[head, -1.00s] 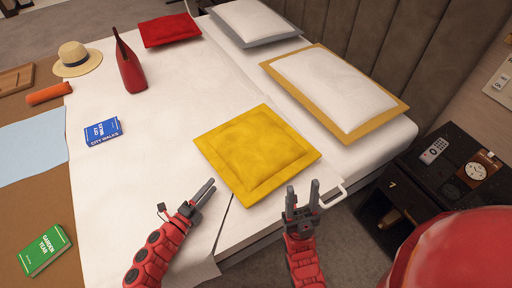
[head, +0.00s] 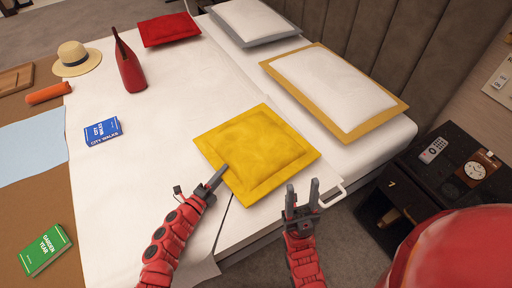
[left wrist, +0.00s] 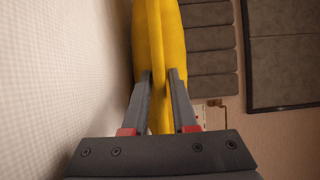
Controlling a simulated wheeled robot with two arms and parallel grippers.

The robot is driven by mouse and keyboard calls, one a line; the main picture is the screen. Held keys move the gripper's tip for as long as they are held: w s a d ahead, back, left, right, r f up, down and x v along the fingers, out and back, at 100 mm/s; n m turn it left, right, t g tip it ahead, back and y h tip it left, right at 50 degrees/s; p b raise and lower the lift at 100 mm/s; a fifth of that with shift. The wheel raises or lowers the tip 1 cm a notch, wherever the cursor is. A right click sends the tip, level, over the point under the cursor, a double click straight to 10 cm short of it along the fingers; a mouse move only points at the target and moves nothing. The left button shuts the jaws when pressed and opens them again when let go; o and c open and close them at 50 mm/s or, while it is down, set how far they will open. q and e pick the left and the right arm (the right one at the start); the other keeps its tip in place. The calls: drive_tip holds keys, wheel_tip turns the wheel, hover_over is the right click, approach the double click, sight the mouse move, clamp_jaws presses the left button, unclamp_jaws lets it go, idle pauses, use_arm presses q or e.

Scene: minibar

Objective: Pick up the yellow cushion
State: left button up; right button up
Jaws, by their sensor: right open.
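The yellow cushion (head: 256,152) lies flat near the right edge of the white bed. My left gripper (head: 218,176) is at its near-left edge. In the left wrist view the cushion (left wrist: 160,40) is seen edge-on, and its thin rim runs between the two fingers of my left gripper (left wrist: 161,85). The fingers stand apart, one on each side of the rim, with a gap beside it. My right gripper (head: 302,195) is open and empty, below the cushion in the head view, apart from it.
A white pillow with a tan border (head: 335,90) lies to the cushion's upper right. A blue book (head: 103,131), red bag (head: 130,68) and straw hat (head: 76,60) are on the left. A black nightstand (head: 440,180) stands at right.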

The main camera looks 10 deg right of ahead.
use_arm(q)
clamp_jaws()
idle(1.1)
